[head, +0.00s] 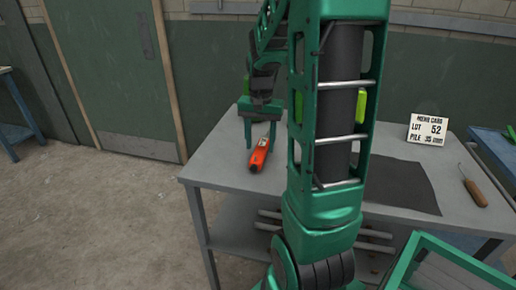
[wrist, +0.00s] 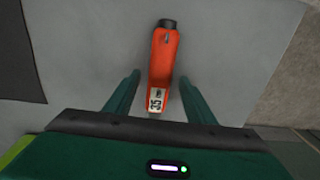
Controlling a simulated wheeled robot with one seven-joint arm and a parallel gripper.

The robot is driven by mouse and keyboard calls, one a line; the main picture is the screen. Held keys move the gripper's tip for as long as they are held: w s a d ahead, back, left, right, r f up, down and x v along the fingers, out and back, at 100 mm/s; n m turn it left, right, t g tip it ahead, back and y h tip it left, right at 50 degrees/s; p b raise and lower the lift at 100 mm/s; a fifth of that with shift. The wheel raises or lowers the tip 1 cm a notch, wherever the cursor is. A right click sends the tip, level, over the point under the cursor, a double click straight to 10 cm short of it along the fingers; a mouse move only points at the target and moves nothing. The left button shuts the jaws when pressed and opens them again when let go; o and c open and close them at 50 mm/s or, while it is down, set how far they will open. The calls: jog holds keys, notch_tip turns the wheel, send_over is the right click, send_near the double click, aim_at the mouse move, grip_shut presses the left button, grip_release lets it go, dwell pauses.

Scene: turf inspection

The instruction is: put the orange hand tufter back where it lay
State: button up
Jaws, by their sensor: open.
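The orange hand tufter (head: 259,155) lies on the grey table, near its left end. It has a dark tip and a small pale label reading 35, which shows in the wrist view (wrist: 163,62). My gripper (head: 260,130) is open just behind the tufter in the head view. In the wrist view my gripper's two green fingers (wrist: 158,78) stand apart, one on each side of the label end of the tufter. Neither finger appears to touch it. Whether the fingertips are at table height is hard to tell.
The grey table (head: 222,170) has free room around the tufter. A dark mat (head: 400,185) lies to the right, partly hidden by my arm. A wooden-handled tool (head: 474,192) lies farther right. A green-edged bin (head: 440,262) is in front.

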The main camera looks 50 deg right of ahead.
notch_tip(320, 180, up, 9)
jog(key=s+a+f+n, duration=0.2)
jog(key=s+a, duration=0.3)
jog(key=s, duration=0.4)
jog(key=s+a+f+n, duration=0.3)
jog(key=s+a, duration=0.3)
jog(key=s, duration=0.3)
jog(key=shift+s+a+f+n, duration=0.3)
jog(key=shift+f, duration=0.3)
